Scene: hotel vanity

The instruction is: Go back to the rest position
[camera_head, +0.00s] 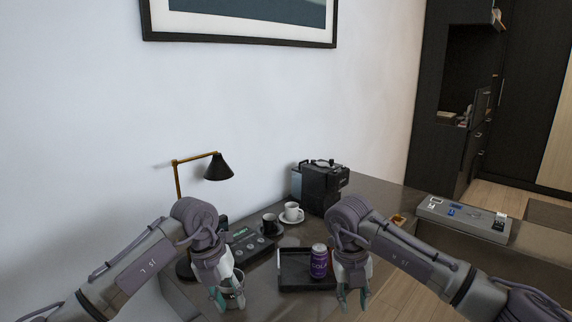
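My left gripper (229,297) points down over the near left part of the vanity. Its fingers are apart, with a pale cup-like container (236,284) partly hidden behind them; I see no clear grip on it. My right gripper (351,298) points down at the right of a black tray (290,286). Its fingers are apart and nothing shows between them. A purple can (319,262) stands upright in the tray, just left of the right gripper and apart from its fingers.
A black coffee machine (322,187) stands at the back of the vanity (385,190). In front are a white cup (292,212), a dark cup (270,224) and a dark box (248,247). A black lamp (218,168) stands left. A grey case (462,219) lies right.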

